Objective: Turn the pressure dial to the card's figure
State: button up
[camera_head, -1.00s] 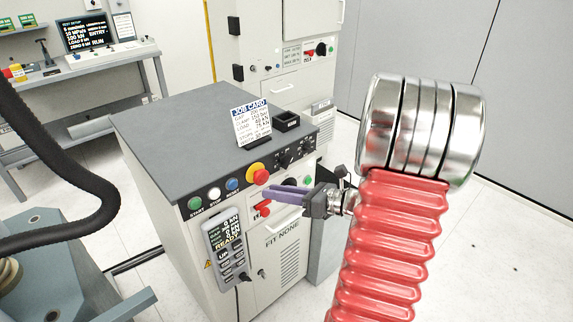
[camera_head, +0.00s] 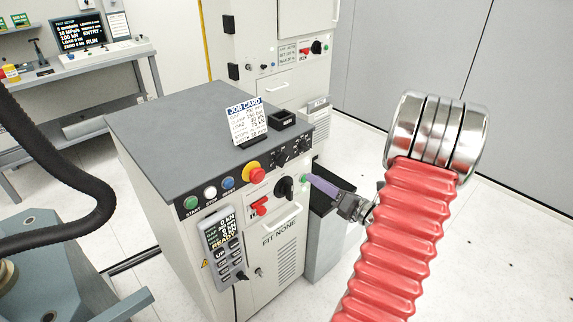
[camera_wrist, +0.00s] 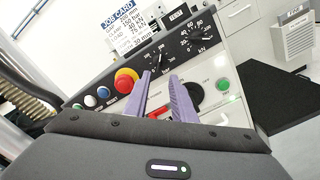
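Two black knobs with printed scales sit on the sloped panel. The left one (camera_wrist: 155,57), marked bar, is the pressure dial; it also shows in the head view (camera_head: 280,158). The right one (camera_wrist: 195,39) is marked kN. My gripper (camera_wrist: 160,76) has purple fingers standing apart with nothing between them. In the wrist view the fingertips appear just below the bar dial, apart from it. In the head view my gripper (camera_head: 316,181) is right of the cabinet front.
A red emergency button (camera_head: 254,174) and green, white and blue buttons line the panel's left. A red switch (camera_head: 260,207) and black rotary knob (camera_head: 284,187) are below. A pendant (camera_head: 226,250) hangs on the front.

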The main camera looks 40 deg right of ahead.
aim_at(279, 159)
jog(key=w, duration=1.3)
jog(key=shift+a, duration=0.2)
jog(key=shift+c, duration=0.2)
grip_shut()
jog(key=shift+a, duration=0.4)
jog(key=shift+d, duration=0.35)
